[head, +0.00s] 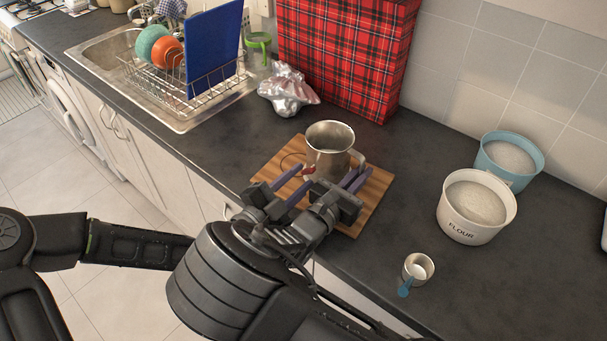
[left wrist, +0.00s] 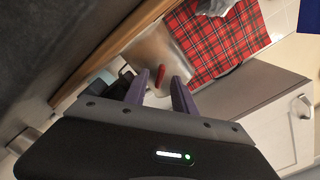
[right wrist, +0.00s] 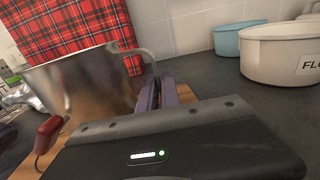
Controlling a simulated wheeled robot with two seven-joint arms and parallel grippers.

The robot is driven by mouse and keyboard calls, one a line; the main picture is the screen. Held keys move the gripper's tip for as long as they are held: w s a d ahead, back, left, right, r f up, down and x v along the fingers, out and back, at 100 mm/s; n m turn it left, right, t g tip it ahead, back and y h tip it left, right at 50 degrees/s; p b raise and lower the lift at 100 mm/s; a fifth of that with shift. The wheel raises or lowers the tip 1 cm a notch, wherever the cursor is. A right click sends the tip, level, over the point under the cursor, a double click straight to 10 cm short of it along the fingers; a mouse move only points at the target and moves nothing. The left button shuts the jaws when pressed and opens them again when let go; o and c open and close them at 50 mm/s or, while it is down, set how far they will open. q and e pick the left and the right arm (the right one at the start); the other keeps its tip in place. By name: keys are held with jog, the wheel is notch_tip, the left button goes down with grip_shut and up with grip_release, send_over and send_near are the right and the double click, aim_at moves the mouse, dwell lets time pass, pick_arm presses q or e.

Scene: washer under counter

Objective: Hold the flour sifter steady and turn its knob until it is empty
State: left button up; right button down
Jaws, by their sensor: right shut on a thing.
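The metal flour sifter (head: 328,139) stands upright on a striped wooden board (head: 372,192). Its handle (right wrist: 142,56) is on the right side, and its red knob (head: 309,170) sticks out toward me. My right gripper (head: 357,178) is shut on the handle; its purple fingers (right wrist: 158,88) pinch it in the right wrist view. My left gripper (head: 303,178) is open at the knob. In the left wrist view the knob (left wrist: 160,77) shows between the left fingertips (left wrist: 162,82), with space on both sides. The inside bottom of the sifter is hidden.
A white flour tub (head: 460,229) and a blue tub (head: 530,150) stand to the right. A small metal cup with a blue handle (head: 405,288) is near the front edge. A foil bundle (head: 287,90), red tartan box (head: 345,55) and dish rack (head: 205,95) are behind.

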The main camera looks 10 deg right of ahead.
pick_arm(q)
jog(key=shift+x, duration=1.05)
jog(key=shift+c, duration=0.2)
grip_shut()
